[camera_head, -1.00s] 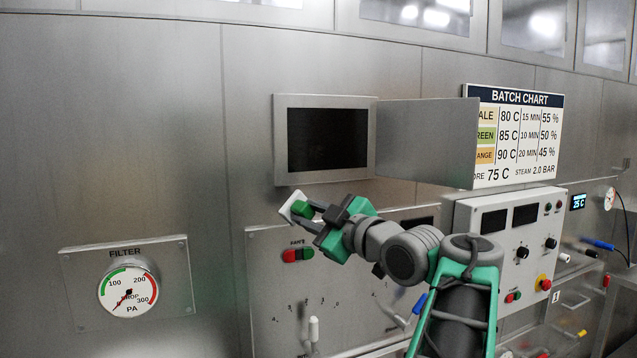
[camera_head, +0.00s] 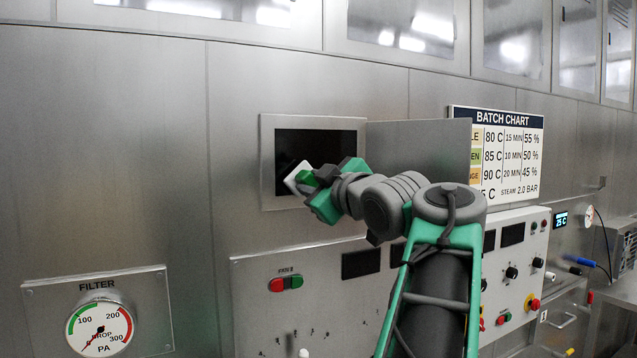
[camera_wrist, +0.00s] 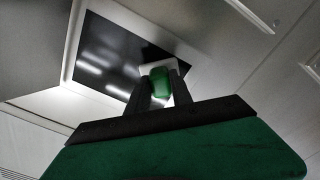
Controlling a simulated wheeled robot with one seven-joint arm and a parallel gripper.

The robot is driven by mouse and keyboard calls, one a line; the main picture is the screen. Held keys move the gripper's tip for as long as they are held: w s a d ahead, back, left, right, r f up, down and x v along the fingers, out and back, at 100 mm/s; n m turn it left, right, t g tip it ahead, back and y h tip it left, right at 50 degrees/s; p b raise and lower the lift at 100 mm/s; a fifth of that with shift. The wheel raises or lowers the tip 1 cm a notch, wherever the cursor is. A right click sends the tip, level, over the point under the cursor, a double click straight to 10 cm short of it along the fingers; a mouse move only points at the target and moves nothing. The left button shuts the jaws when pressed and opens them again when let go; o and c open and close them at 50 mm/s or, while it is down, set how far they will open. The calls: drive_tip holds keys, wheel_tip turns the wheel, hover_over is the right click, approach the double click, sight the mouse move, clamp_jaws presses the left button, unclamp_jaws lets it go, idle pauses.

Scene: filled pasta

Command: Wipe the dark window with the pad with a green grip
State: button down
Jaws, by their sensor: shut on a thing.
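The dark window (camera_head: 315,146) is a black pane in a light grey frame on the metal wall, with its panel swung open to the right. My gripper (camera_head: 312,181) is shut on the green grip of the white pad (camera_head: 293,176), in front of the lower left of the window. In the wrist view, the window (camera_wrist: 110,60) shows bright reflections, and the pad (camera_wrist: 146,69) with its green grip (camera_wrist: 159,83) sits between my fingers at the pane's lower right in that picture. I cannot tell whether the pad touches the glass. My gripper and arm hide the window's lower right part.
The open metal panel (camera_head: 420,160) stands out from the window's right side, close above my arm. A batch chart (camera_head: 510,150) is behind it. The wall left of the window is clear.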

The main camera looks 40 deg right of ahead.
drive_tip(key=shift+x, duration=0.9)
idle(0.5)
drive_tip(key=shift+d, duration=0.1)
drive_tip(key=shift+s+d+f+b, duration=0.1)
drive_tip(key=shift+d+f+b, duration=0.05)
drive_tip(key=shift+d+b, duration=0.35)
drive_tip(key=shift+a, duration=0.6)
